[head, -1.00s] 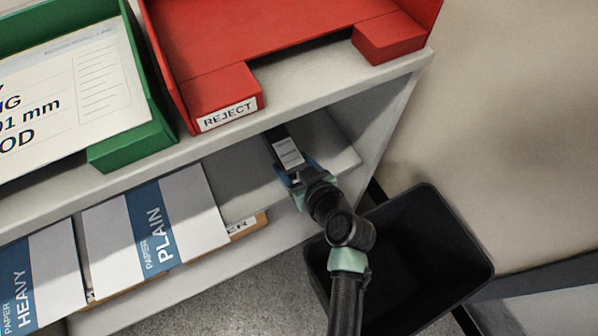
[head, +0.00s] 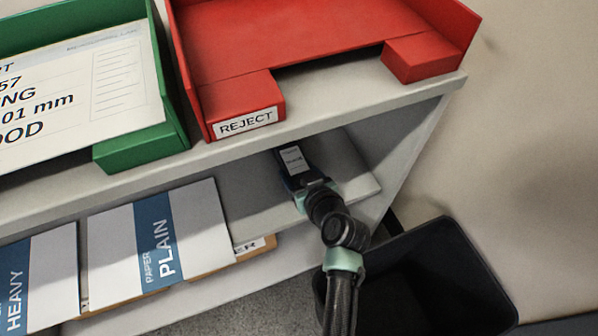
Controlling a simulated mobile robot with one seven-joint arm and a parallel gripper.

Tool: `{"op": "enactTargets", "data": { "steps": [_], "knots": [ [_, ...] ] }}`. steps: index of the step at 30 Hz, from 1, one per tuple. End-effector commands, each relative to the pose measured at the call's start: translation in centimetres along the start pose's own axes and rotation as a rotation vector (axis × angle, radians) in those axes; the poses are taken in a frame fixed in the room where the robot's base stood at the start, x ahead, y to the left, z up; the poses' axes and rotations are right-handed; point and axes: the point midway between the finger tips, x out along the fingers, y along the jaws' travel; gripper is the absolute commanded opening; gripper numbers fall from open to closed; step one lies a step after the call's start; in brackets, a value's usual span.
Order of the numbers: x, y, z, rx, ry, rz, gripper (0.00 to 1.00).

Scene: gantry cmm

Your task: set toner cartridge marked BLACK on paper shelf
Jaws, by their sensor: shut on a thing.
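A dark toner cartridge (head: 285,163) with a white label shows in the head view, under the upper shelf's edge; the label is too small to read. My gripper (head: 304,188) is shut on its near end. The cartridge is over the right part of the paper shelf (head: 347,172); I cannot tell whether it touches the shelf. The far end of the cartridge is in shade near the upper board, and the fingertips are partly hidden.
Paper packs marked PLAIN (head: 203,222) and HEAVY (head: 52,270) lie on the paper shelf to the left. A red REJECT tray (head: 250,100) and a green tray (head: 140,148) stand on the upper shelf. A black bin (head: 470,265) stands at the lower right.

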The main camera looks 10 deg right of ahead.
Motion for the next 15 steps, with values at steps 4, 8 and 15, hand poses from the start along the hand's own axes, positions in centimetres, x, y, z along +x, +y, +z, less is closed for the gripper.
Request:
{"op": "enactTargets", "data": {
  "steps": [4, 8, 15],
  "knots": [
    [0.17, 0.06, 0.11, -0.001, 0.005, 0.002, 0.00],
    [0.16, 0.06, 0.10, -0.001, 0.005, 0.002, 0.00],
    [0.15, 0.06, 0.10, -0.001, 0.005, 0.002, 0.79]
  ]
}}
